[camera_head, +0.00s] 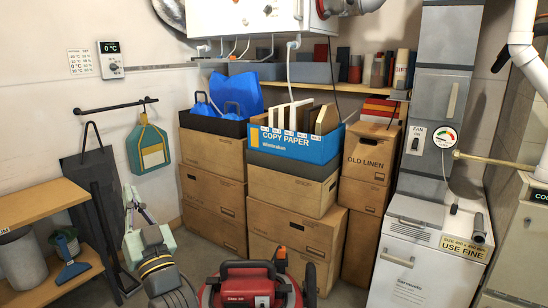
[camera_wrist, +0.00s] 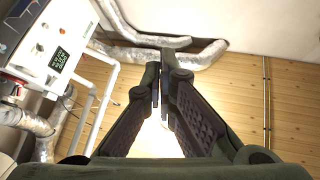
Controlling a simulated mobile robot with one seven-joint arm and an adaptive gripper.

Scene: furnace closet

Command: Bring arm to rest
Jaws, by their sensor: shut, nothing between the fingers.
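My gripper (camera_wrist: 163,82) shows in the wrist view with its two dark fingers drawn together at the tips and nothing between them. It points up toward a wooden plank ceiling (camera_wrist: 225,115). In the head view my arm (camera_head: 158,262) rises at the lower left, in front of the wall with the hanging bags. It stands apart from the stacked boxes. Whether the fingers are shut is hard to see in the head view.
A red machine (camera_head: 250,285) stands on the floor just right of my arm. A wooden shelf unit (camera_head: 45,200) is close on the left. Stacked cardboard boxes (camera_head: 210,165) fill the back. A white boiler (camera_head: 250,15) hangs above. Silver ducts (camera_wrist: 150,50) run along the ceiling.

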